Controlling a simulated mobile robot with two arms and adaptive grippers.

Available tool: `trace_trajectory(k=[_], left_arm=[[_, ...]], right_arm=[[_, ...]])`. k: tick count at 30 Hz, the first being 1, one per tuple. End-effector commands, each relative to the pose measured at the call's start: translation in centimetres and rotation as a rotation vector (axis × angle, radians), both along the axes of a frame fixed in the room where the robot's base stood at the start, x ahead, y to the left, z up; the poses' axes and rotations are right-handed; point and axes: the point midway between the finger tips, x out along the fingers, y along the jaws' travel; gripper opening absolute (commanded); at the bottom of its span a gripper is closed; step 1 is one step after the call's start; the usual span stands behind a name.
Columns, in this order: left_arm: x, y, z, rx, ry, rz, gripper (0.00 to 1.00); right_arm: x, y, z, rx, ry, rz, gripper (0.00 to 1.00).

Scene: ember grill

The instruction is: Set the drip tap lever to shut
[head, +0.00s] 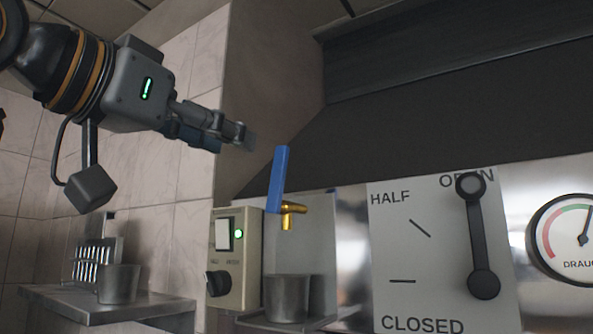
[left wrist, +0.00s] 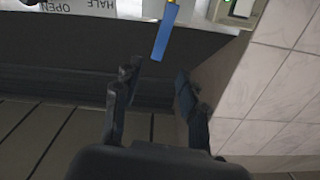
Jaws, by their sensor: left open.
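The drip tap has a brass spout (head: 289,216) and a blue lever (head: 278,178) that stands nearly upright, tilted slightly. The lever also shows in the left wrist view (left wrist: 164,34), ahead of the fingers. My left gripper (head: 235,138) comes in from the upper left and is above and left of the lever, apart from it. In the left wrist view my left gripper (left wrist: 156,75) has its fingers spread with nothing between them. My right gripper is not in view.
A metal cup (head: 287,298) stands under the tap. A control box (head: 233,260) with a green light is left of it. Right is a panel with a dark handle (head: 477,235) at OPEN, and a gauge (head: 572,240). A shelf (head: 110,305) holds another cup.

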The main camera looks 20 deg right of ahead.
Motion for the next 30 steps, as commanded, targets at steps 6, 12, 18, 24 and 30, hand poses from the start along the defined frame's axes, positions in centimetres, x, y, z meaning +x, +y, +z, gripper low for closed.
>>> trace_trajectory(k=[6,12,18,24,30], left_arm=[[2.3,-2.8,0.3,0.002,0.007,-0.002,0.41],[4.9,-6.3,0.3,0.002,0.006,-0.002,0.41],[7.1,-9.0,0.2,0.002,0.004,0.000,0.41],[8.1,-10.3,0.0,0.000,0.002,-0.001,0.41],[8.3,-10.5,-0.1,0.000,0.001,0.000,0.41]], right_arm=[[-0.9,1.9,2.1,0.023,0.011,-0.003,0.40],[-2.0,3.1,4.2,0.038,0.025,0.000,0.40],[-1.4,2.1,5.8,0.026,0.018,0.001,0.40],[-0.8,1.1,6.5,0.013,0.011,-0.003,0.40],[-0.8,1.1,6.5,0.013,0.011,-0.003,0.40]])
